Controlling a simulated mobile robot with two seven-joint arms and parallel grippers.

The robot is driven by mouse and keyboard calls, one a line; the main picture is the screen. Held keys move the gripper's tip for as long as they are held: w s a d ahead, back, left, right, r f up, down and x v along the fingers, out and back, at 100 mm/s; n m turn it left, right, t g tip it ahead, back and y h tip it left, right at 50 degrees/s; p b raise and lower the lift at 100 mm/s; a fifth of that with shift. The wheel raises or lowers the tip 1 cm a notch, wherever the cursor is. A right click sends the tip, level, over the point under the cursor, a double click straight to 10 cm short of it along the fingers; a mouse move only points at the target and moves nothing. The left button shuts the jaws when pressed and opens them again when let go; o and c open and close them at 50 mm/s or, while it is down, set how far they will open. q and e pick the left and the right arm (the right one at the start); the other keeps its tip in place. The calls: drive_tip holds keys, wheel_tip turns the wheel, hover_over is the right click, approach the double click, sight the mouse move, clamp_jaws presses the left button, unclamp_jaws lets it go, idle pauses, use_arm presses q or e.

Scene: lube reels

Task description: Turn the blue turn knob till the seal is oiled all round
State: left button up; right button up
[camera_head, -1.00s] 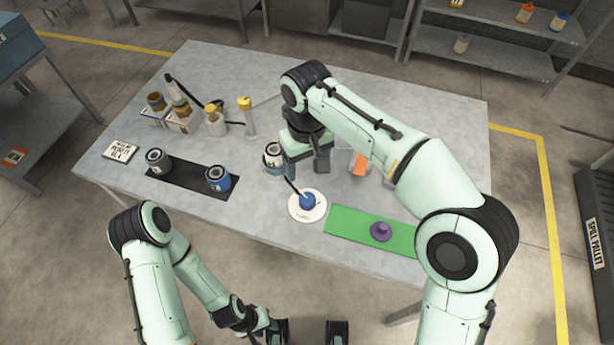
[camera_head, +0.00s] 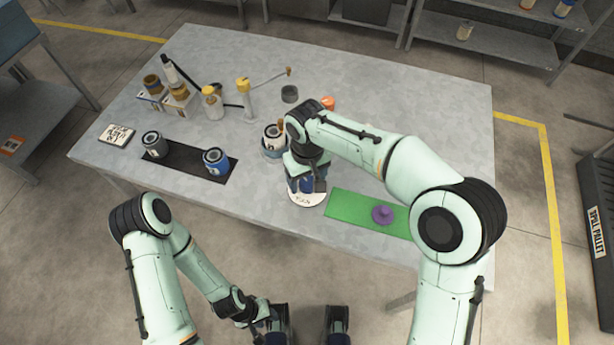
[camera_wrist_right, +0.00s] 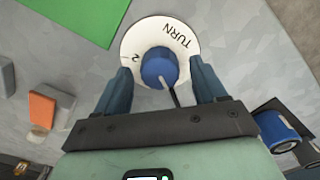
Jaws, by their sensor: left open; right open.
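The blue turn knob (camera_wrist_right: 159,68) sits in the middle of a round white dial (camera_wrist_right: 182,31) lettered "TURN" and "2". A pale pointer mark and a thin dark rod show at the knob's lower side in the right wrist view. My right gripper (camera_wrist_right: 161,82) is open, with one finger on each side of the knob; I cannot tell whether they touch it. In the head view my right gripper (camera_head: 306,186) covers most of the knob, and the white dial (camera_head: 308,199) shows below it. My left gripper (camera_head: 309,318) is open and empty in front of the table. I cannot make out the seal.
A green mat (camera_head: 345,208) with a purple knob (camera_head: 382,214) lies right of the dial. A can (camera_head: 272,134) stands close behind my right gripper. A black mat (camera_head: 188,173) with a grey can and a blue can (camera_head: 215,161) lies left. Bottles stand farther back.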

drive_tip(key=c, duration=1.1)
drive_tip(key=shift+o, duration=0.2)
